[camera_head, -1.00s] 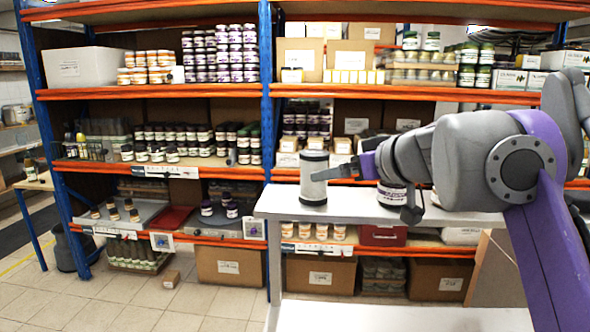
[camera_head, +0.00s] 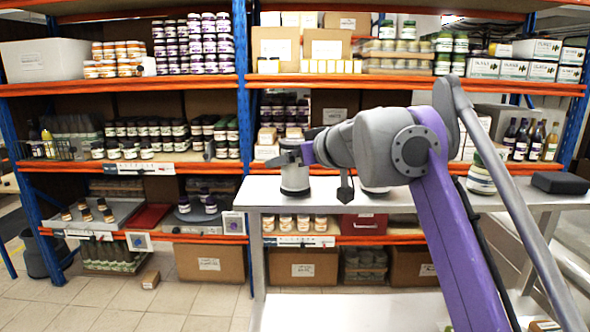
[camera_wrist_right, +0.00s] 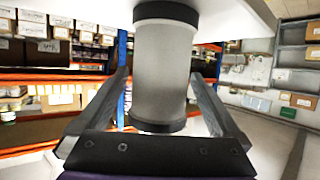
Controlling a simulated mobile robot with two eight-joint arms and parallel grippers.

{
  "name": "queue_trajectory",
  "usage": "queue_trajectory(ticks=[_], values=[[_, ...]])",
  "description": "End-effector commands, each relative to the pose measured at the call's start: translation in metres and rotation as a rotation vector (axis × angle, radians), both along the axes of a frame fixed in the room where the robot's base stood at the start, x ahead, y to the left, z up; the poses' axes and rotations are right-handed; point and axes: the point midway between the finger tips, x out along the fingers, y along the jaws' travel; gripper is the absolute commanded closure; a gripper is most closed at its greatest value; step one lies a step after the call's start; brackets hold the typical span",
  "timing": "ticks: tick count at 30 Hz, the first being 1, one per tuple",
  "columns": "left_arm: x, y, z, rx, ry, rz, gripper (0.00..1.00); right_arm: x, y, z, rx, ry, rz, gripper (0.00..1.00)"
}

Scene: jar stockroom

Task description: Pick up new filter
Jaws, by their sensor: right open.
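The filter, a grey cylinder with dark end bands (camera_head: 295,179), stands upright near the left end of the pale work table (camera_head: 400,200). My right gripper (camera_head: 284,159) reaches in from the right and covers part of the filter's upper end in the head view. In the right wrist view, the filter (camera_wrist_right: 163,72) stands between the two spread fingers of my right gripper (camera_wrist_right: 160,78). The fingers show gaps on both sides of it and are not closed on it. My left gripper is not in view.
A second jar (camera_head: 375,191) stands on the table, partly hidden by my right arm. A green-and-white jar (camera_head: 481,178) and a black case (camera_head: 560,183) are farther right. Loaded shelves (camera_head: 150,165) stand behind the table.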

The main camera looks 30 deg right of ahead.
Motion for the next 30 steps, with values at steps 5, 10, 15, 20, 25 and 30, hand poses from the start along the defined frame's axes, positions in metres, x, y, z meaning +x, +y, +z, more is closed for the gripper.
queue_trajectory(ticks=[5, 10, 15, 20, 25, 30], values=[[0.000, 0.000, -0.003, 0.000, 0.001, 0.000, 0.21, 0.018, 0.001, -0.008, 0.000, 0.001, 0.001, 0.00], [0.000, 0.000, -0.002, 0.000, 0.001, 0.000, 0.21, 0.018, 0.001, -0.008, 0.000, 0.000, 0.000, 0.00], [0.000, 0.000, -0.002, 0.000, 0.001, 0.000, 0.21, 0.018, 0.001, -0.008, 0.000, 0.000, 0.000, 0.27], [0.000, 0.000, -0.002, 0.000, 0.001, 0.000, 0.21, 0.018, 0.001, -0.008, 0.000, 0.000, 0.000, 0.56], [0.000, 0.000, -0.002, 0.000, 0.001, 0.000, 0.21, 0.018, 0.001, -0.008, 0.000, 0.000, 0.000, 0.86], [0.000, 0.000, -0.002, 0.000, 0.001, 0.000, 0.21, 0.018, 0.001, -0.008, 0.000, 0.000, 0.000, 0.87]])
